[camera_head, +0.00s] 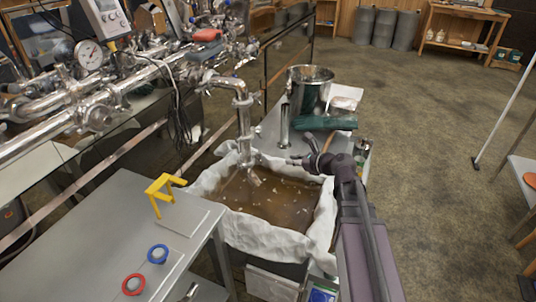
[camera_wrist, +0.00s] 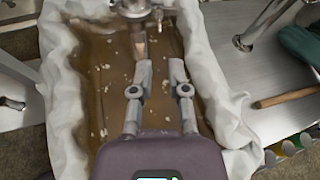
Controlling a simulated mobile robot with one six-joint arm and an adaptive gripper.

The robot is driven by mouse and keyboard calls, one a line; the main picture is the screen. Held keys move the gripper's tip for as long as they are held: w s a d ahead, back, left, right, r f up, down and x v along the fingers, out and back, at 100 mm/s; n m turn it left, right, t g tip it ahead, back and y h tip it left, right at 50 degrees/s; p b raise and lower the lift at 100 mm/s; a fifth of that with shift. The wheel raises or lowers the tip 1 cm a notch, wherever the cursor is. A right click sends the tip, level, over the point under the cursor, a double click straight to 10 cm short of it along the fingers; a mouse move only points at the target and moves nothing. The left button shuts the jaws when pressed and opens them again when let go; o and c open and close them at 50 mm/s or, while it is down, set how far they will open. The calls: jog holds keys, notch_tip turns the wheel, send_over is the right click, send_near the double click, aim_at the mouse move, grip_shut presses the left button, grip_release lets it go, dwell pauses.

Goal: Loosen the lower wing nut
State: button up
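A shiny steel pipe (camera_head: 243,115) bends down over the cloth-lined tub. A lower clamp joint (camera_head: 248,158) sits near its bottom end, just above a short spout. The clamp also shows at the top edge of the wrist view (camera_wrist: 134,9), partly cut off. A small metal piece on its right side (camera_wrist: 158,15) may be the lower wing nut; its shape is too small to tell. My gripper (camera_head: 298,161) is to the right of the clamp, apart from it. In the wrist view my gripper (camera_wrist: 160,66) has its two fingers apart, with only brown liquid seen between them.
The tub's white cloth liner (camera_head: 270,232) surrounds brown liquid with pale flecks. A steel bench behind holds a pot (camera_head: 309,88), an upright steel cylinder (camera_head: 285,126) and green gloves (camera_head: 325,122). A table at front left bears a yellow stand (camera_head: 160,190) and blue and red rings.

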aim_at(256, 155)
jog(key=shift+a, duration=0.25)
jog(key=b+x, duration=0.5)
jog(key=x, duration=0.8)
jog(key=shift+w+a+f, duration=0.2)
jog(key=shift+a+f, duration=0.05)
jog(key=shift+a, duration=0.05)
grip_shut()
